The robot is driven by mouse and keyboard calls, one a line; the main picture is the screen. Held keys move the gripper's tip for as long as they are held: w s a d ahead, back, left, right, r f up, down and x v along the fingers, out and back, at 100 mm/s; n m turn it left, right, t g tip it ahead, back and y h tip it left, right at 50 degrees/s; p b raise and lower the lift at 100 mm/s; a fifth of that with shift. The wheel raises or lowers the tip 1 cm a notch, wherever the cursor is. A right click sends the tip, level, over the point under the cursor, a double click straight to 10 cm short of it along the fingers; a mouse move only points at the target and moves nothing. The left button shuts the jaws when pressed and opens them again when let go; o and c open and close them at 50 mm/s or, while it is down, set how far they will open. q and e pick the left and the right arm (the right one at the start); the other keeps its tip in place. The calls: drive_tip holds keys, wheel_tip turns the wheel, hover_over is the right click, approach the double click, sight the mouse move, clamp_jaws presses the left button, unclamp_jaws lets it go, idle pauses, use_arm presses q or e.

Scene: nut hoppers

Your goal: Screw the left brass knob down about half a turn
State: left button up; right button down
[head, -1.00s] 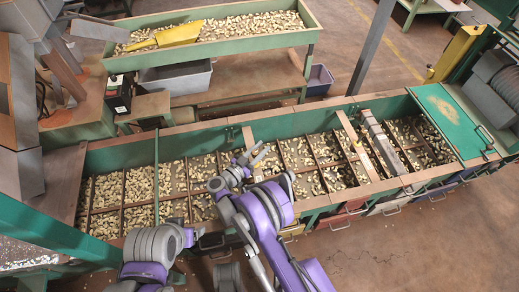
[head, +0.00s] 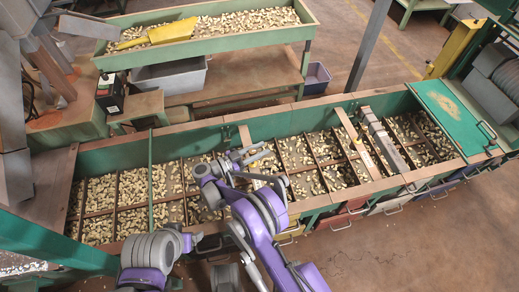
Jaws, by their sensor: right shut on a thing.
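My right gripper (head: 258,156) is over the left wooden crosspiece (head: 245,138) of the long green hopper (head: 108,159). It is shut at the place of the left brass knob, which the fingers hide from view. A small brass-coloured knob (head: 357,143) shows on the other wooden crosspiece (head: 348,128), to the right. My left gripper (head: 193,239) is low at the near edge of the hopper, away from the knobs; its fingers are too small and unclear to read.
The hopper's divided bays hold many tan nuts. A grey metal bar (head: 383,140) spans it at the right, beside a green lid (head: 447,112). Behind stand a second nut trough (head: 307,37) with a yellow scoop (head: 172,31) and a grey bin (head: 170,76). Coloured drawers line the near side.

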drive_tip(key=c, duration=0.6)
unclamp_jaws()
drive_tip(key=b+v, duration=0.1)
drive_tip(key=v, duration=1)
drive_tip(key=shift+b, duration=0.4)
drive_tip(key=shift+d, duration=0.1)
